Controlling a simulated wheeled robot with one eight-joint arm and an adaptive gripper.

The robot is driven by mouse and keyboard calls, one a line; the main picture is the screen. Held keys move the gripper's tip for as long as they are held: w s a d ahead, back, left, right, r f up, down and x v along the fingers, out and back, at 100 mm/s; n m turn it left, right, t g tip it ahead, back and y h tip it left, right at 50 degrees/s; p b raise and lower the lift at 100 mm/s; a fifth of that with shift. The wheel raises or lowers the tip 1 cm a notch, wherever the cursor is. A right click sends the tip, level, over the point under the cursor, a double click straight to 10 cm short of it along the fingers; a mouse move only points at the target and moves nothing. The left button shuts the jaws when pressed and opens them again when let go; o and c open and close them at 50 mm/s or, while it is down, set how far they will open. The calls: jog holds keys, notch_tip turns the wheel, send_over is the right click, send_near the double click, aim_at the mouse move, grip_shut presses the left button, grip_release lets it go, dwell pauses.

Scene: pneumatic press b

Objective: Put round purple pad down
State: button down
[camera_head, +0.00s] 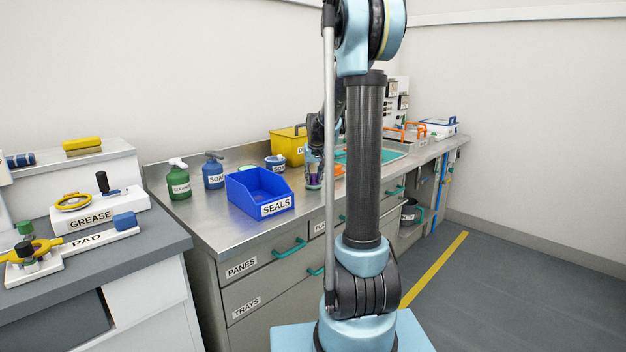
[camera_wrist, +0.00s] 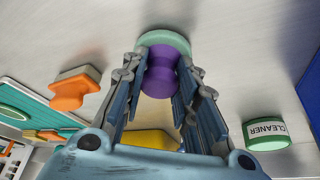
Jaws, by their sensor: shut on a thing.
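The round purple pad (camera_wrist: 160,70) has a purple knob on a pale green round base. In the wrist view my gripper (camera_wrist: 161,72) is shut on its knob, with a finger on either side. In the head view my gripper (camera_head: 314,172) is over the steel counter (camera_head: 214,222), just right of the blue SEALS bin, and a bit of purple shows at its tips. The pad looks roughly upright and close to the counter. I cannot tell whether its base touches the surface.
The blue SEALS bin (camera_head: 259,190), soap bottle (camera_head: 213,170), green cleaner bottle (camera_head: 179,179) and yellow bin (camera_head: 288,146) stand nearby. An orange-handled block (camera_wrist: 75,88) and a teal mat (camera_wrist: 38,95) lie left in the wrist view. Bare counter surrounds the pad.

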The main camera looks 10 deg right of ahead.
jog(key=shift+f, duration=0.15)
jog(key=c, duration=1.2)
grip_release()
jog(key=shift+c, duration=0.2)
jog(key=v, duration=1.2)
jog(key=s+f+g, duration=0.1)
jog(key=s+f, duration=0.1)
jog(key=s, duration=0.8)
jog(key=s+f, duration=0.3)
jog(key=s, duration=0.8)
jog(key=s+f, duration=0.6)
jog(key=s, duration=0.3)
jog(key=s+f+g, duration=0.1)
jog(key=s+f, duration=0.5)
jog(key=s, duration=0.3)
jog(key=shift+s+f, duration=0.3)
jog(key=shift+f, duration=0.1)
jog(key=shift+a, duration=0.1)
